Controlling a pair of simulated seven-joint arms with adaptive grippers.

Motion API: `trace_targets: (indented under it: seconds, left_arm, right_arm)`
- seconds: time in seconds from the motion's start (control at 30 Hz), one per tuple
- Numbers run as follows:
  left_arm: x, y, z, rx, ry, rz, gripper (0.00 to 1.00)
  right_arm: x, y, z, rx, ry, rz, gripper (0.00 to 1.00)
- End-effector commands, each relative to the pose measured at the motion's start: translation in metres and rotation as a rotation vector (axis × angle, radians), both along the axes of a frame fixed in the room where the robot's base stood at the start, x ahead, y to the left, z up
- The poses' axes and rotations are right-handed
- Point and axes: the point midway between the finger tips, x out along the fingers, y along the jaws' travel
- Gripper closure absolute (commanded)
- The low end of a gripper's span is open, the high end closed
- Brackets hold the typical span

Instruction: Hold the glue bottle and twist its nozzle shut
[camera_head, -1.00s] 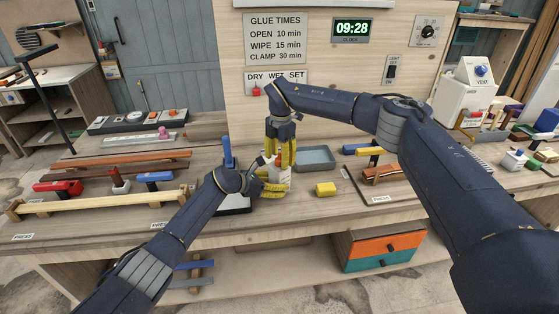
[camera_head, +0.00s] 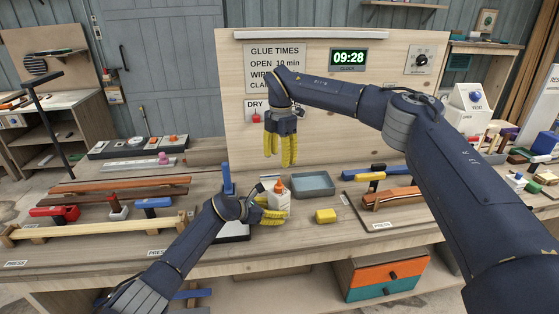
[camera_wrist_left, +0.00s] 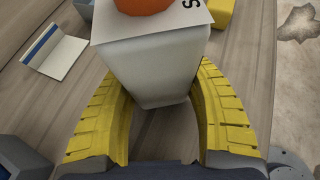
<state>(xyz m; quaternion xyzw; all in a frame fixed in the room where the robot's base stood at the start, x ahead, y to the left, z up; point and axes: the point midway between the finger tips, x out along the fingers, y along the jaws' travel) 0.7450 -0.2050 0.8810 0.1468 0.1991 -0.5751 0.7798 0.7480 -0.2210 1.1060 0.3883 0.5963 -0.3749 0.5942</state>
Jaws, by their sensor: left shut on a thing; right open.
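The glue bottle (camera_head: 279,198) is white with an orange nozzle (camera_head: 278,185) and stands upright near the middle of the workbench. My left gripper (camera_head: 270,211) has its yellow fingers shut on the bottle's lower body. In the left wrist view the white bottle body (camera_wrist_left: 158,65) sits between the two yellow fingers (camera_wrist_left: 160,110), with part of the orange nozzle (camera_wrist_left: 145,4) at the top edge. My right gripper (camera_head: 281,162) is open and empty, pointing down above the bottle and clear of the nozzle. The nozzle's exact turn cannot be told.
A grey-blue tray (camera_head: 312,184) lies right of the bottle, with a yellow block (camera_head: 325,216) in front of it. Wooden strips and clamps (camera_head: 95,225) fill the bench's left side. An upright board (camera_head: 350,110) with a clock stands behind.

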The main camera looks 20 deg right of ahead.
Motion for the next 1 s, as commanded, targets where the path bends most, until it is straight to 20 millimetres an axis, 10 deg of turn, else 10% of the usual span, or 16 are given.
trace_targets:
  seconds: [0.27,0.3,0.5,1.0]
  left_arm:
    - [0.0001,0.0007,-0.0009,0.002,0.0,0.001,0.71]
    - [0.0001,0.0007,-0.0009,0.002,0.0,0.001,0.41]
    - [0.0001,0.0005,-0.0006,0.001,0.0,0.001,0.18]
    - [0.0001,0.0,0.0,0.0,0.0,0.0,0.0]
  right_arm:
    - [-0.0001,0.0002,-0.0002,0.0,0.0,0.0,0.47]
    - [-0.0001,0.0002,-0.0003,0.0,0.0,0.0,0.47]
    - [-0.0001,0.0002,-0.0003,0.0,0.0,0.0,0.47]
    - [0.0,0.0001,-0.0004,0.0,0.0,0.0,0.47]
